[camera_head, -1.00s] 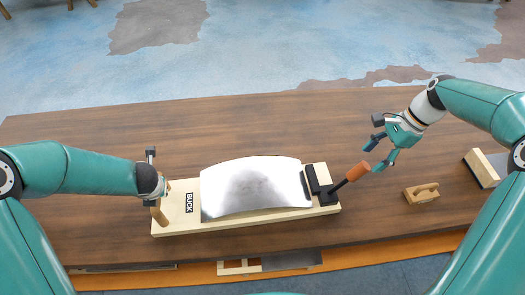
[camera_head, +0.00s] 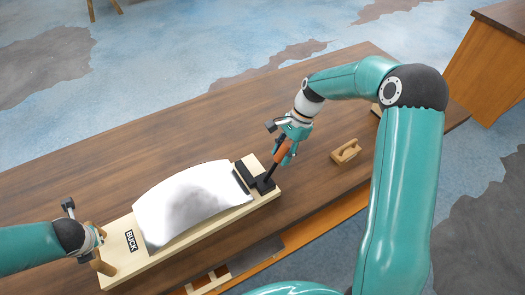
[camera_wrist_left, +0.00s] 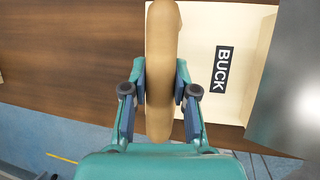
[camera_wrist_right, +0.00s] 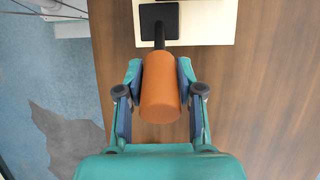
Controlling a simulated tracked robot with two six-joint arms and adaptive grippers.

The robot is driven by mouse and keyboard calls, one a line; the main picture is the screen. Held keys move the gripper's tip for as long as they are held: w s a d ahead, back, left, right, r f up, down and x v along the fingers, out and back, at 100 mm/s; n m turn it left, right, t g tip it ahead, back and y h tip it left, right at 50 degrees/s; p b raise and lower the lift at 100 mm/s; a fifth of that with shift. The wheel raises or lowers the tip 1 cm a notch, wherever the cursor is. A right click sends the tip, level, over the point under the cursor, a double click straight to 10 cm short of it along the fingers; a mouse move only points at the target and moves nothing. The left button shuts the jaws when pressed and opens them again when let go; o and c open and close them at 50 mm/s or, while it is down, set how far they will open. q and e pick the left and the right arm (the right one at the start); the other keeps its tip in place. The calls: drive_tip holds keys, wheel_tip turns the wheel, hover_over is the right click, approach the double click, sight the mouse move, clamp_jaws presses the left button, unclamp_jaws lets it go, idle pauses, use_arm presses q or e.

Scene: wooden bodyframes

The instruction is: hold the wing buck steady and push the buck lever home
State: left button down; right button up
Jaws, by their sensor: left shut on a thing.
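The wing buck is a pale wooden board (camera_head: 112,268) with a BUCK label and a curved silver panel (camera_head: 195,200) on it. The buck lever, with a black base and an orange grip (camera_head: 282,151), stands tilted at the right end. My right gripper (camera_wrist_right: 160,80) has its fingers on both sides of the orange grip (camera_wrist_right: 160,95); whether they press on it I cannot tell.
A small wooden block with a handle (camera_head: 346,151) lies on the brown table (camera_head: 130,140), right of the lever. The table behind the buck is clear. A wooden cabinet (camera_head: 490,65) stands at the far right.

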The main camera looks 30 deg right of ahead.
clamp_jaws()
drive_tip(key=shift+a+r, duration=0.1)
drive_tip(key=shift+a, duration=0.15)
drive_tip(key=shift+a+r+h, duration=0.35)
drive_tip(key=shift+a+h, duration=0.5)
drive_tip(key=shift+h, duration=0.05)
drive_tip(key=a+h, duration=0.4)
drive_tip(key=a, duration=0.1)
drive_tip(key=a+h, duration=0.2)
drive_tip(key=a, duration=0.1)
drive_tip(key=shift+s+h, duration=0.25)
drive_tip(key=shift+h, duration=0.15)
drive_tip(key=shift+a+f, duration=0.35)
drive_tip(key=shift+a, duration=0.6)
drive_tip(key=shift+a+f, duration=0.3)
drive_tip(key=shift+a, duration=0.6)
